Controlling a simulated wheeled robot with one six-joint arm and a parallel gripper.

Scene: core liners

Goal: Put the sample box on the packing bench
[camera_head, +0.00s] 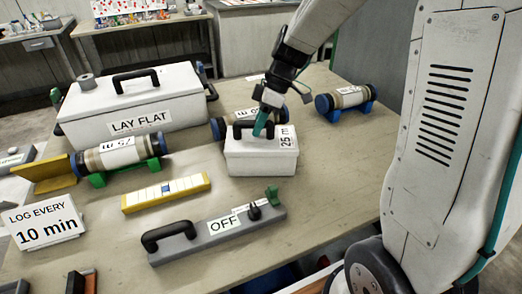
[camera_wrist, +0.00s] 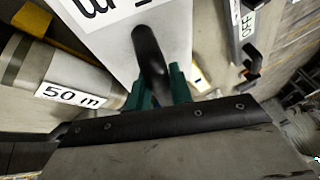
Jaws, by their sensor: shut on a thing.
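A small white box (camera_head: 262,163) with a "25 m" label and a black top handle is near the middle of the worktable (camera_head: 325,190). It is upright and appears to rest on the tabletop. My gripper (camera_head: 262,124) reaches down from above and is shut on the box's handle. In the wrist view, the green fingers of my gripper (camera_wrist: 160,90) close around the black handle (camera_wrist: 149,52), with the white box lid (camera_wrist: 118,38) beneath. The box's underside is hidden. No surface in view is marked as the packing bench.
A large white "LAY FLAT" case (camera_head: 140,100) stands behind left. Labelled core tubes lie on cradles to the left (camera_head: 118,153), behind the box (camera_head: 218,128) and at back right (camera_head: 345,98). A yellow strip (camera_head: 166,192) and grey "OFF" bar (camera_head: 218,235) lie in front. Other benches (camera_head: 110,28) stand behind.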

